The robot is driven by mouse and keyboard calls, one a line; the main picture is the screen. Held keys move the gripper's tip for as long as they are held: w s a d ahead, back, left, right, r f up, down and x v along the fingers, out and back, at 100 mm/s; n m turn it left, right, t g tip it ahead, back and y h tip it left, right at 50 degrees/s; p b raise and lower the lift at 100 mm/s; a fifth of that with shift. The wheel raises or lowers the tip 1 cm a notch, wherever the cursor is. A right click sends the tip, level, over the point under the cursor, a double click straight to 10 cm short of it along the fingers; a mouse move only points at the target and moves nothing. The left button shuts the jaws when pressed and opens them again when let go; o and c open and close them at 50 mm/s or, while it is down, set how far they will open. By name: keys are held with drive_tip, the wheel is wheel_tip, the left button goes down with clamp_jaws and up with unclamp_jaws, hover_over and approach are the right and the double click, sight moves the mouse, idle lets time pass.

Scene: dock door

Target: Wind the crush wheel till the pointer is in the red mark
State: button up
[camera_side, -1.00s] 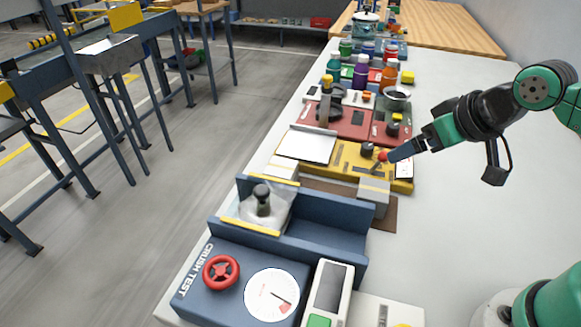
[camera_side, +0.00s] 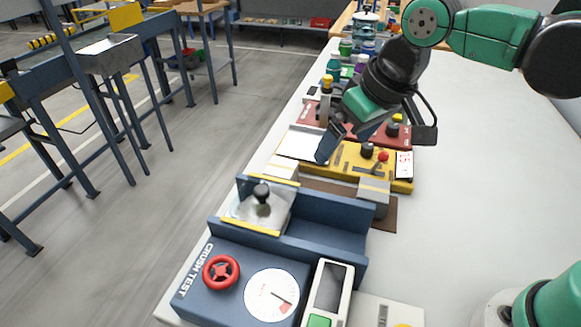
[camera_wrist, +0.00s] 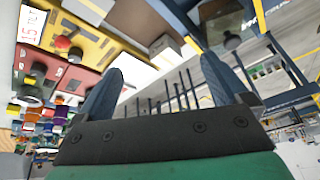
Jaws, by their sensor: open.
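The red crush wheel (camera_side: 221,272) lies on top of the blue crush test box (camera_side: 215,300) at the front of the bench in the side view. Beside it is a round white dial (camera_side: 271,295) with a red mark at its lower right. The thin pointer lies at or close to that mark; the picture is too small to tell if it is inside. My gripper (camera_side: 328,145) is open and empty above the yellow panel, well behind the wheel. Its two fingers stand apart in the wrist view (camera_wrist: 160,88). The wheel is not recognisable in the wrist view.
A blue channel (camera_side: 325,228) with a clear plate and dark knob (camera_side: 262,194) stands between my gripper and the box. A grey handheld unit (camera_side: 328,290) is right of the dial. The yellow panel (camera_side: 350,168) has knobs. Bottles crowd behind; the bench's right side is clear.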

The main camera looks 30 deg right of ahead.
drive_tip(key=a+g, duration=0.1)
drive_tip(key=a, duration=0.3)
drive_tip(key=a+f+n+g, duration=0.1)
drive_tip(key=a, duration=0.3)
drive_tip(key=a+n+g, duration=0.1)
drive_tip(key=a, duration=0.3)
drive_tip(key=shift+s+a+f+h, duration=0.1)
drive_tip(key=shift+a+f+h, duration=0.2)
drive_tip(key=shift+a+f, duration=0.1)
drive_tip(key=n+g+h, duration=0.1)
hover_over(220, 269)
wheel_tip(220, 269, down, 3)
drive_tip(key=shift+f, duration=0.35)
wheel_tip(220, 269, down, 5)
drive_tip(key=shift+r, duration=0.1)
drive_tip(key=c, duration=1.3)
drive_tip(key=shift+o, duration=0.2)
drive_tip(key=o, duration=1.3)
drive_tip(key=shift+c, duration=0.2)
